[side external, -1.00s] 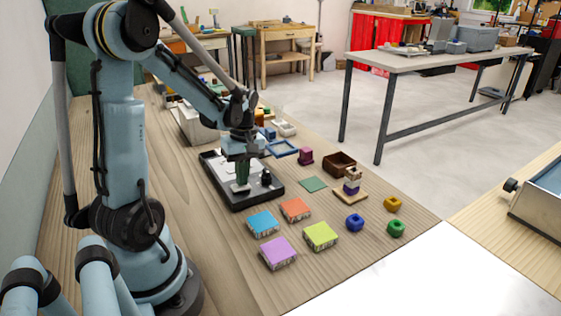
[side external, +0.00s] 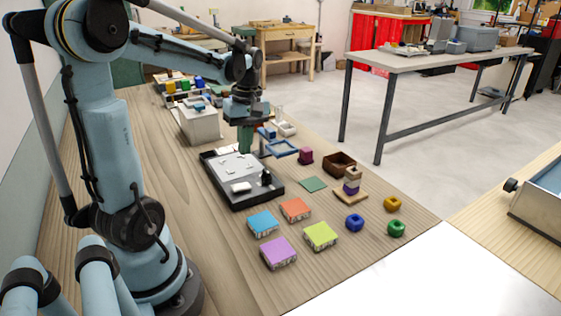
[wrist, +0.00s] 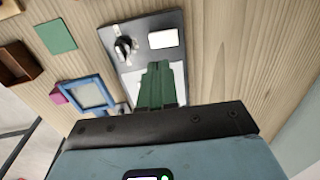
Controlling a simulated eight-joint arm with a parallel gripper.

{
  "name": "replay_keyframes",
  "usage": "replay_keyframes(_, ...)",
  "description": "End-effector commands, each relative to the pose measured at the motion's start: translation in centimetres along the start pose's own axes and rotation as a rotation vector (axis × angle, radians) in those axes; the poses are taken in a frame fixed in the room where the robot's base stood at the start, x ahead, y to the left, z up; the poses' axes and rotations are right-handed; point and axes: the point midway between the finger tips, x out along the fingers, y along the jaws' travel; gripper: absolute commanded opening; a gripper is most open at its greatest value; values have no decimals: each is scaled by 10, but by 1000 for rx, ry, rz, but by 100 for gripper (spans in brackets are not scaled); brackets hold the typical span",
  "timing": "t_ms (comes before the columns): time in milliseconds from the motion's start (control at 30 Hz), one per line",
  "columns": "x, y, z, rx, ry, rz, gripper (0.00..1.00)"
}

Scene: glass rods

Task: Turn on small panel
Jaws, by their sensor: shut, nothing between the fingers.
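The small panel is a black-framed board (side external: 233,206) with a light grey top, lying on the wooden table. It carries a black knob or switch (side external: 266,178) and a white rectangular block or button (side external: 241,187) near its front end. In the wrist view the knob (wrist: 123,47) and the white rectangle (wrist: 163,38) show beyond my fingertips. My gripper (side external: 245,149), with green fingers, is shut and empty above the panel's far end. The fingers (wrist: 158,67) hide part of the panel's top. I cannot tell whether the panel is on.
Blue (side external: 263,223), orange (side external: 295,209), purple (side external: 278,252) and lime (side external: 320,236) blocks lie in front of the panel. A blue frame (side external: 281,148) and a flat green square (side external: 313,184) lie to its right. A whitish box (side external: 198,124) stands behind it.

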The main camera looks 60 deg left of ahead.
Motion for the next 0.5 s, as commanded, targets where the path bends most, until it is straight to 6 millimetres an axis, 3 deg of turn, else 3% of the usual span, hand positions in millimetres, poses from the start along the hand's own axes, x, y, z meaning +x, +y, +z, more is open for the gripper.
replay_keyframes(200,-32,2,0,1,0,0,0)
replay_keyframes(500,-52,3,0,0,0,0,0)
